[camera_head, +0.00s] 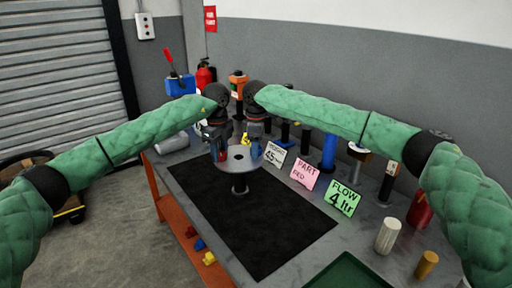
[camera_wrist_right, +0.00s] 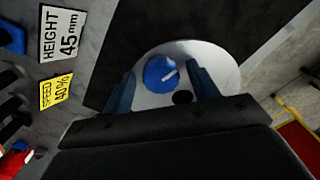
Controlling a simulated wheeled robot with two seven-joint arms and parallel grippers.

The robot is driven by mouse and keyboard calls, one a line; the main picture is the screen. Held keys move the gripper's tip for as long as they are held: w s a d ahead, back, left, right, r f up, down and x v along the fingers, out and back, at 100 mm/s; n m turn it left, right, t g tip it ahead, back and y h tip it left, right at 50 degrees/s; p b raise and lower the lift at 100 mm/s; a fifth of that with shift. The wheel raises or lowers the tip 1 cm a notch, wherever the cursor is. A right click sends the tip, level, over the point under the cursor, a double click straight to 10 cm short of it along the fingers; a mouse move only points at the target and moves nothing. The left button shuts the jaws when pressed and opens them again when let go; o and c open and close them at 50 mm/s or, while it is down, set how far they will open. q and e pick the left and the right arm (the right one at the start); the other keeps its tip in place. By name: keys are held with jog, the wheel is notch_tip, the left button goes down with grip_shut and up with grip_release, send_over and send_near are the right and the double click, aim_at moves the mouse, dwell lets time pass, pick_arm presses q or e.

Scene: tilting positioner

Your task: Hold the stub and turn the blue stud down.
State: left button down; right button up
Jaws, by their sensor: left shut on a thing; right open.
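The round pale plate (camera_head: 238,168) stands on a short dark post over the black mat. My right gripper (camera_head: 256,152) is open above the plate's right side. In the wrist view its two fingers stand on either side of the stud, with visible gaps. My left gripper (camera_head: 217,150) is shut at the plate's left edge. What it holds, probably the stub, is hidden by its fingers. A dark round spot (camera_wrist_right: 182,97) shows on the plate near the stud.
The black mat (camera_head: 250,230) is clear in front of the plate. Cards reading 45 mm, PART RED and FLOW 4 ltr (camera_head: 343,198) stand to the right. Several posts, including a blue one (camera_head: 329,152), line the back. A green tray (camera_head: 350,272) lies at the front right.

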jog(key=c, duration=1)
jog(key=shift+m, duration=0.7)
jog(key=o, duration=1)
notch_tip(320, 180, up, 12)
